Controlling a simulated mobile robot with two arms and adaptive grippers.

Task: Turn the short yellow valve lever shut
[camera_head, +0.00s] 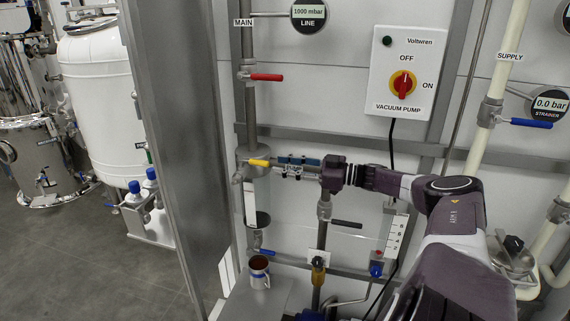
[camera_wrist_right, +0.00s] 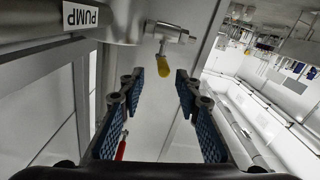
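The short yellow valve lever (camera_head: 260,162) sits on a metal valve beside the vertical glass cylinder, left of my right gripper in the head view. In the right wrist view the yellow lever (camera_wrist_right: 163,67) hangs from its valve body (camera_wrist_right: 168,33), slightly beyond the fingertips and roughly between them. My right gripper (camera_head: 284,166) reaches leftward with its blue-padded fingers pointing at the lever. In the right wrist view the gripper (camera_wrist_right: 158,82) is open, with a wide empty gap between the fingers. No contact with the lever is visible. My left gripper is not in view.
A red lever (camera_head: 265,77) is above and a black lever (camera_head: 347,224) below my right arm. The vacuum pump switch box (camera_head: 400,73) is on the wall. A mug (camera_head: 259,271) stands on a grey ledge below. A metal post (camera_head: 175,140) is to the left.

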